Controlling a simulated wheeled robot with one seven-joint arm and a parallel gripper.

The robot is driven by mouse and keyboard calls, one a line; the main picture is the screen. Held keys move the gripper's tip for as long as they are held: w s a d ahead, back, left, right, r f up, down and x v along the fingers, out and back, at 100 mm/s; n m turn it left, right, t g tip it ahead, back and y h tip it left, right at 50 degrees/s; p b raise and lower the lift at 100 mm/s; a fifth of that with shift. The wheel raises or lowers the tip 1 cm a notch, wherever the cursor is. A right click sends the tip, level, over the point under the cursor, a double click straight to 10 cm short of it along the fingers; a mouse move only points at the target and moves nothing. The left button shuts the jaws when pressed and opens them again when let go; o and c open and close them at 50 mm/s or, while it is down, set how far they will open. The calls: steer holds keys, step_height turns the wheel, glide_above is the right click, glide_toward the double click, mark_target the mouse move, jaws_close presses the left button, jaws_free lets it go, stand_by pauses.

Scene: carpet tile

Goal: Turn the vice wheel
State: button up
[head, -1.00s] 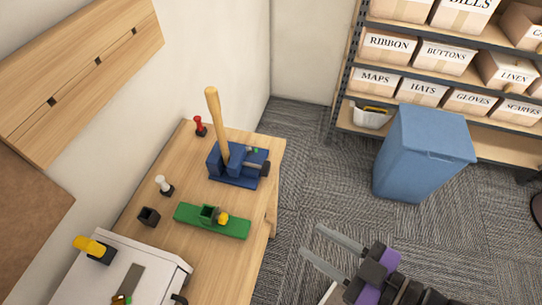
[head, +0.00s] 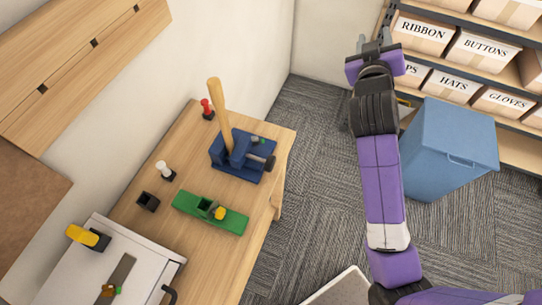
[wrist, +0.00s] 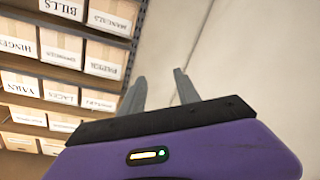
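A blue vice (head: 235,162) stands on the wooden workbench (head: 195,135) in the head view. A tall light-wood handle (head: 219,110) stands tilted in its jaws. A dark round wheel (head: 270,163) is on the vice's right side, facing the bench edge. My gripper (head: 375,42) is raised at the upper right of the head view, well apart from the vice. Its two grey fingers also show in the wrist view (wrist: 159,90), apart with nothing between them. The vice is not in the wrist view.
A green plane-like tool (head: 210,212), a black cup (head: 148,202), a white-topped knob (head: 165,171) and a red-topped knob (head: 207,109) are on the bench. A blue bin (head: 450,145) and shelves of labelled boxes (head: 485,47) are at right. Carpet between bench and bin is clear.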

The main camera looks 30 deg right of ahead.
steer(key=d+m+g, duration=0.1)
steer(key=m+g, duration=0.1)
steer(key=m+g+y, duration=0.5)
steer(key=g+y, duration=0.5)
steer(key=y, duration=0.2)
glide_above(271, 157)
step_height(271, 157, down, 15)
steer(key=shift+w+p, duration=0.1)
steer(key=shift+p, duration=0.35)
steer(key=shift+a+f, duration=0.2)
step_height(271, 157, down, 7)
steer(key=shift+d+f+p, duration=0.15)
steer(key=shift+f+p, duration=0.05)
steer(key=shift+p, duration=0.4)
jaws_close()
